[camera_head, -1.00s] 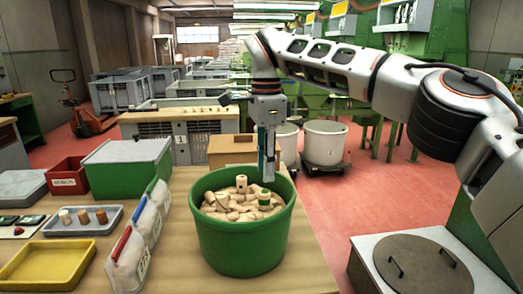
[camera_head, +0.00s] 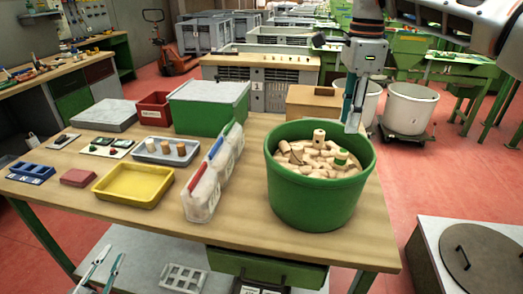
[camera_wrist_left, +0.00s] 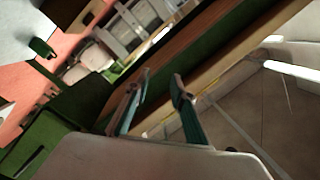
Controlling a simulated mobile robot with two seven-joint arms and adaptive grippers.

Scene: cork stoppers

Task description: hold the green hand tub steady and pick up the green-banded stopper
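The green tub (camera_head: 312,202) stands on the right part of the wooden table, filled with cork stoppers. The green-banded stopper (camera_head: 341,157) lies on top of the corks, toward the tub's right side. My right gripper (camera_head: 351,126) points down at the tub's back right rim, just behind the green-banded stopper. I see it nearly edge-on, so its opening and any contact with the rim are unclear. My left gripper (camera_head: 103,268) shows at the lower left, in front of and below the table edge. In the left wrist view its two fingers (camera_wrist_left: 160,92) are apart with nothing between them.
A pale stopper (camera_head: 319,137) stands up in the tub. Left of the tub are a clear divided bin (camera_head: 208,190), a yellow tray (camera_head: 133,186), a grey tray with corks (camera_head: 150,157) and a green box (camera_head: 212,105). A lower shelf (camera_head: 140,250) sits under the table.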

